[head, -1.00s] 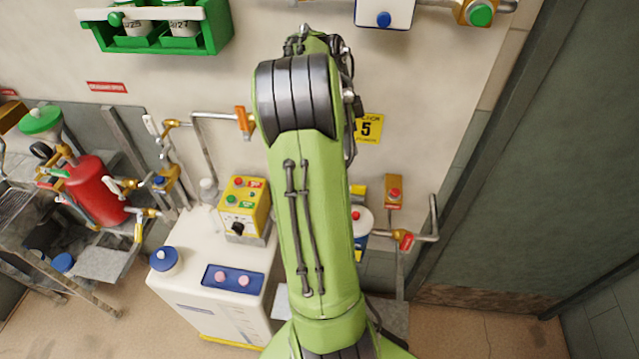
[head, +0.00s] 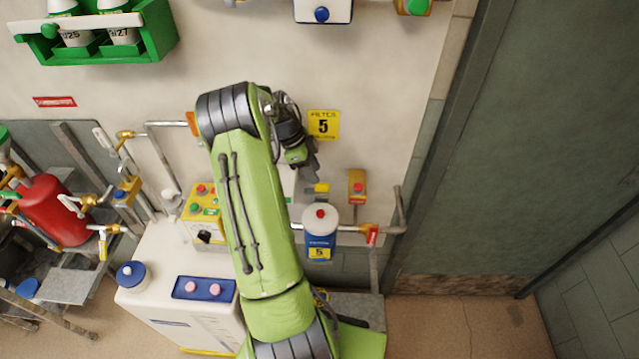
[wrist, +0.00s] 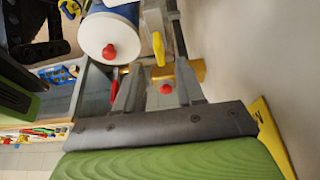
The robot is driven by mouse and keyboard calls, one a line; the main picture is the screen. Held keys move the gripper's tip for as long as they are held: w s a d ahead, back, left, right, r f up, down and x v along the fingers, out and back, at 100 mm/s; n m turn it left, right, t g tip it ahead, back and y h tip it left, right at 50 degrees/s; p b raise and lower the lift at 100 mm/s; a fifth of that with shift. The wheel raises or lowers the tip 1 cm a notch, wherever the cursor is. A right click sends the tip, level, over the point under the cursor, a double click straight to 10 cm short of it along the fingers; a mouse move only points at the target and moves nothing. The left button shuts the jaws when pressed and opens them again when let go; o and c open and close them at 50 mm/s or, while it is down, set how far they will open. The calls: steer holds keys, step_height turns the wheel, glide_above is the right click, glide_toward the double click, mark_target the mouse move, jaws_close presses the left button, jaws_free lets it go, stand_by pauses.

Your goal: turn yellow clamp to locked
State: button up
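The yellow clamp (head: 321,187) shows as a small yellow piece on the wall just above the white and blue filter canister (head: 319,222). In the wrist view, the yellow clamp (wrist: 158,48) is a narrow lever just beyond the fingertips, roughly between them. My gripper (head: 311,164) is just above the clamp in the head view. In the wrist view my gripper (wrist: 159,66) has its two grey fingers apart with nothing held between them. I cannot tell the exact gap to the clamp.
The canister, with its red knob (wrist: 109,51), is left of the clamp in the wrist view. A yellow box with a red button (head: 357,187) and a pipe with a red-handled valve (head: 372,235) are to the right. A yellow sign (head: 323,124) is above on the wall.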

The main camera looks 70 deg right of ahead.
mark_target(321, 184)
steer(key=x, duration=0.6)
jaws_close()
